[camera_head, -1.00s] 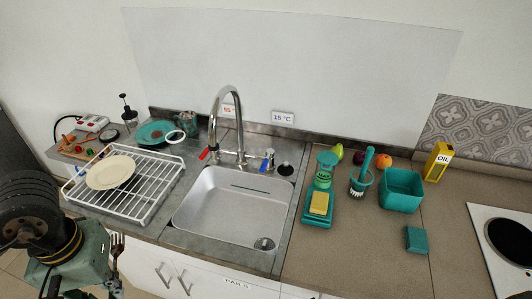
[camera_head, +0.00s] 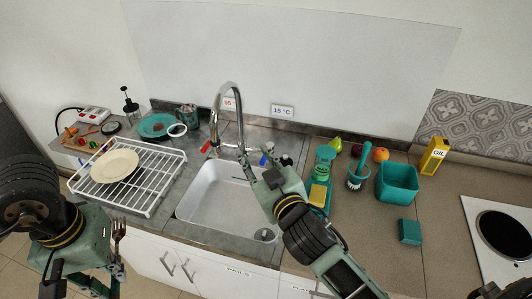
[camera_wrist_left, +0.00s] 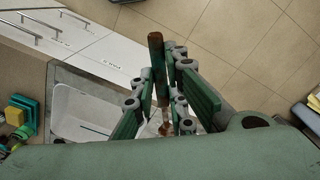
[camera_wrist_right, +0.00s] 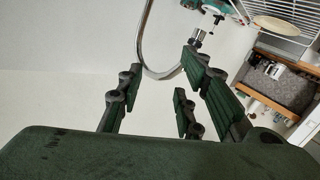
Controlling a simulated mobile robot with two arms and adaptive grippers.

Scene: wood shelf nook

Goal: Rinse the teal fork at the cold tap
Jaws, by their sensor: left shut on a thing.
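The fork (camera_head: 119,234) is shut in my left gripper (camera_head: 112,268), tines up, over the floor in front of the counter. The left wrist view shows its brown-stained handle (camera_wrist_left: 156,62) between the fingers. The tap (camera_head: 240,110) arches over the steel sink (camera_head: 205,205). It has a red lever (camera_head: 206,146) on the left and a blue lever (camera_head: 264,160) on the right. My right gripper (camera_head: 258,175) is over the sink, just in front of the blue lever. Its fingers (camera_wrist_right: 158,92) are apart and empty. Contact with the lever cannot be told. No water stream shows.
A white dish rack (camera_head: 150,190) with a plate (camera_head: 115,166) stands left of the sink. A soap dispenser and yellow sponge (camera_head: 318,194), a brush (camera_head: 358,172) and a teal tub (camera_head: 397,183) stand at the right. My right arm crosses the sink's right edge.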

